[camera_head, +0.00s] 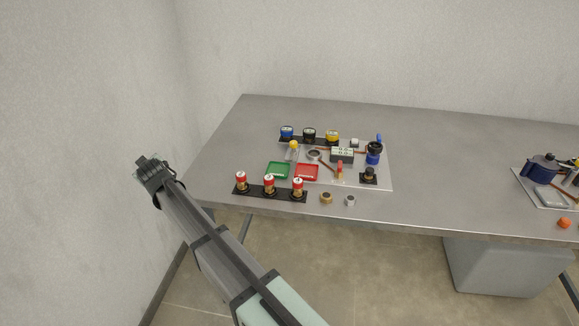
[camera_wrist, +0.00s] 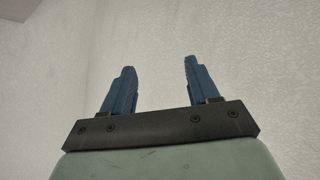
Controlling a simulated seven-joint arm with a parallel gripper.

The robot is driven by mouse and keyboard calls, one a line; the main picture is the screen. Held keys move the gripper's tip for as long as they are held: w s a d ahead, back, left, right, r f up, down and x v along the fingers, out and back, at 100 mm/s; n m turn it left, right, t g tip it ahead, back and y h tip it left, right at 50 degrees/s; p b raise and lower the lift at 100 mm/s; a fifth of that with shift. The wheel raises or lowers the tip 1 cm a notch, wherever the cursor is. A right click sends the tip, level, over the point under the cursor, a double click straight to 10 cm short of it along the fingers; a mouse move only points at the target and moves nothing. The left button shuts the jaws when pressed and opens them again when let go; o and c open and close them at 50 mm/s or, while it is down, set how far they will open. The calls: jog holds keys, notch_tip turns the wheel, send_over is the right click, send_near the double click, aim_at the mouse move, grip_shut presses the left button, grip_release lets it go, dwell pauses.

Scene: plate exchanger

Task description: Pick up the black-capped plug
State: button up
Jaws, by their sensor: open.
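A black-topped piece (camera_head: 309,134) stands in the middle of a dark rack at the back of the work area, between a blue-topped piece (camera_head: 287,132) and a yellow-topped piece (camera_head: 332,136). It looks like the black-capped plug, though it is small in the head view. Another small black piece (camera_head: 369,173) sits on a black square base at the front right. My gripper (camera_wrist: 159,65) is open and empty, with its blue fingers apart against bare wall. In the head view, my gripper is off the table's left side, far from the plugs.
Several red-and-white pieces (camera_head: 269,184) stand in a front rack. Behind them lie a green tray (camera_head: 278,171) and a red tray (camera_head: 307,172). A blue-and-black device (camera_head: 374,152) stands at the right. The table's left end (camera_head: 224,147) is clear.

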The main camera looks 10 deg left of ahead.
jog(key=w+d+h, duration=0.1)
jog(key=w+d, duration=0.2)
jog(key=d, duration=0.2)
jog(key=w+d+r+m+h, duration=0.1)
jog(key=w+d, duration=0.3)
jog(key=d, duration=0.2)
jog(key=w+d+r+h, duration=0.1)
jog(key=w+d, duration=0.2)
jog(key=d, duration=0.2)
jog(key=shift+w+d+r+m, duration=0.1)
jog(key=shift+w+d+m, duration=0.15)
jog(key=shift+w+m, duration=0.15)
jog(key=w+d+r+m+g+h, duration=0.1)
jog(key=w+d, duration=0.2)
jog(key=d, duration=0.7)
jog(key=w+d+r+m+g+h, duration=0.1)
jog(key=w+d, duration=0.2)
jog(key=d, duration=0.8)
jog(key=g, duration=0.4)
send_near(370, 169)
jog(key=shift+m, duration=0.4)
jog(key=shift+x, duration=4.35)
jog(key=shift+c, duration=0.2)
grip_shut()
